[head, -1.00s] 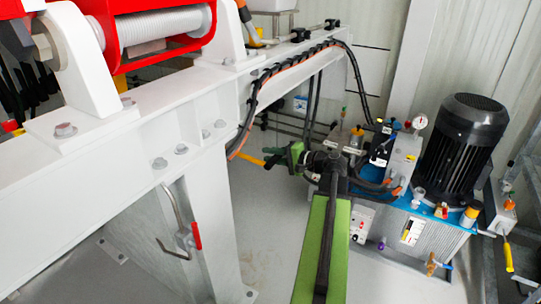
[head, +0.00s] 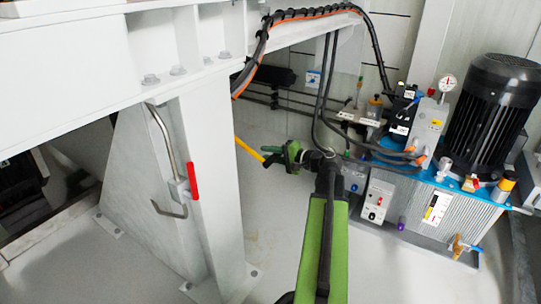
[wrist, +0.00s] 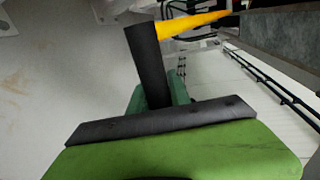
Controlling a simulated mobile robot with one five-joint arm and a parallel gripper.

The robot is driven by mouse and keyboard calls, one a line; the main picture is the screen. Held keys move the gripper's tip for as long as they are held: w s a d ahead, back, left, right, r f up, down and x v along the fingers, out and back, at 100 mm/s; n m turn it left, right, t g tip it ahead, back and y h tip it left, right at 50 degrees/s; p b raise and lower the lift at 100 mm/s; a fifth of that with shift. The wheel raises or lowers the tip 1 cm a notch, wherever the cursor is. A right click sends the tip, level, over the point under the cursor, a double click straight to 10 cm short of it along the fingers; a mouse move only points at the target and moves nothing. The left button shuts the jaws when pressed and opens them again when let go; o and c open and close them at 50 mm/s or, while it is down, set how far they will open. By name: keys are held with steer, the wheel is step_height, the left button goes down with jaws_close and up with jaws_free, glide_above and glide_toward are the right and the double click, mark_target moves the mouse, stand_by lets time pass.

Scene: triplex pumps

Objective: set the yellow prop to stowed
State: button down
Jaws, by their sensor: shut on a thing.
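The yellow prop (head: 248,149) is a thin yellow rod with a dark grip at its lower right end. In the head view it slants up to the left from my gripper (head: 277,157) and passes behind the white post. My gripper is shut on the dark grip. In the wrist view the dark grip (wrist: 147,62) stands up from between my green jaws (wrist: 165,92), and the yellow rod (wrist: 193,24) runs from it to the upper right. The prop's far end is hidden in the head view.
A white post (head: 210,180) with a red-handled bent rod (head: 193,181) stands left of my arm. A hydraulic unit with a black motor (head: 493,110) and a control box (head: 376,200) stand at the right. Hoses (head: 327,90) hang behind. Grey floor (head: 265,235) is open between.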

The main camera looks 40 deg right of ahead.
steer(key=shift+w+r, duration=0.1)
steer(key=shift+r, duration=0.05)
steer(key=c, duration=1.2)
jaws_free()
steer(key=p+v, duration=0.3)
steer(key=v, duration=1.4)
steer(key=shift+s, duration=0.25)
